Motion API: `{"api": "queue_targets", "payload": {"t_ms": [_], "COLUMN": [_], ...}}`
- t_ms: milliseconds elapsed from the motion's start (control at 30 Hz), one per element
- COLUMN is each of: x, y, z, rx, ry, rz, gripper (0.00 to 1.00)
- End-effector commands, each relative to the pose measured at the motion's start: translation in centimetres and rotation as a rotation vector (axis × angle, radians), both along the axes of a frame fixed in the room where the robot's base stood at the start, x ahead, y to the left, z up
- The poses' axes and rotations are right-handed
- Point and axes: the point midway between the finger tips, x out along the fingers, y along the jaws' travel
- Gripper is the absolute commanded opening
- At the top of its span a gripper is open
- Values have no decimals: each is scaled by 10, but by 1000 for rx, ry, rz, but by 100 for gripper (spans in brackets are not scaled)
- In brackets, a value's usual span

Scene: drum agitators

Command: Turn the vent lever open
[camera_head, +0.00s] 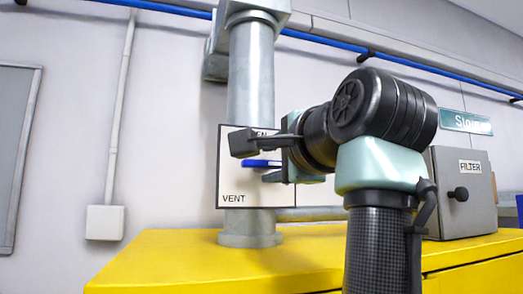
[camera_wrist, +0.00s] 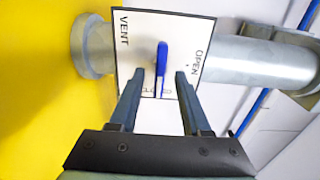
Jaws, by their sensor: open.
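The blue vent lever (camera_head: 262,163) lies level across a white plate (camera_head: 232,186) marked VENT, mounted on the grey vertical pipe. The plate also shows in the wrist view (camera_wrist: 136,28), with OPEN printed at its right end and partly hidden letters at its lower edge. My gripper (camera_head: 257,160) is open in front of the plate, one finger above the lever and one below. In the wrist view the lever (camera_wrist: 162,58) lines up between the two fingertips (camera_wrist: 158,74), with a gap on each side. Contact cannot be seen. My gripper hides part of the plate's right side.
A yellow cabinet top (camera_head: 150,262) lies below the pipe (camera_head: 252,75). A grey box marked FILTER (camera_head: 470,210) with a black knob stands at the right. A blue line (camera_head: 310,38) runs along the wall above. The wall left of the plate is mostly clear.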

Motion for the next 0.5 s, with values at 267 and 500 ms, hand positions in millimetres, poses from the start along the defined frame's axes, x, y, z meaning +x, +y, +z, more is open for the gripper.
{"api": "queue_targets", "payload": {"t_ms": [267,500], "x": [33,39], "y": [10,12], "z": [2,0], "rx": [1,-1], "ry": [1,-1], "rz": [-1,-1], "gripper": [48,48]}}
